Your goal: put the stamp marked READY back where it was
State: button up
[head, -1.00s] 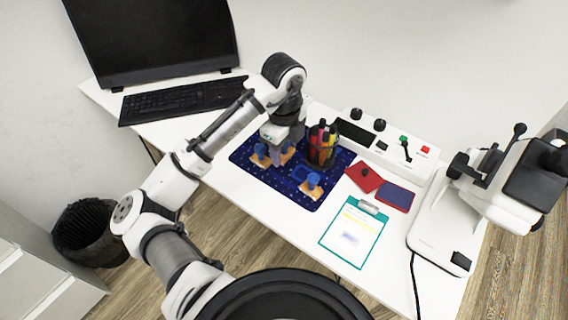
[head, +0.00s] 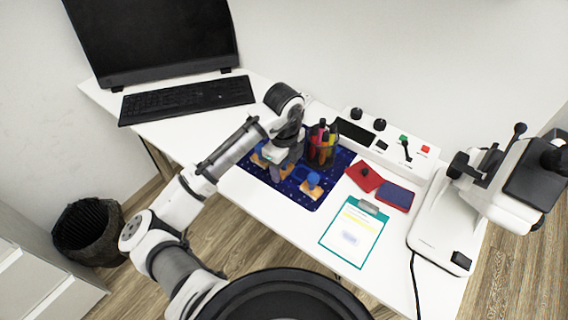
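Several blue-handled stamps with orange-tan bases stand on the dark blue patterned mat (head: 336,173). One stamp (head: 312,187) is at the mat's near right part and shows clearly. Another stamp (head: 257,160) shows partly at the left, behind my arm. More orange-tan shows beside my fingers, partly hidden by them. No marking is legible, so I cannot tell which stamp reads READY. My gripper (head: 278,177) points down over the mat, between the left stamp and the right one. Its fingers are too small and overlapped to tell whether they are open or hold a stamp.
A dark pen cup (head: 321,150) stands close to the right of my gripper. A red pad (head: 364,177), a blue pad (head: 396,196) and a clipboard (head: 353,234) lie to the right. A control box (head: 400,150) and a microscope-like device (head: 440,235) stand beyond.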

jog(key=shift+o, duration=1.4)
jog(key=shift+r, duration=0.15)
notch_tip(320, 180, up, 12)
jog(key=shift+r, duration=0.1)
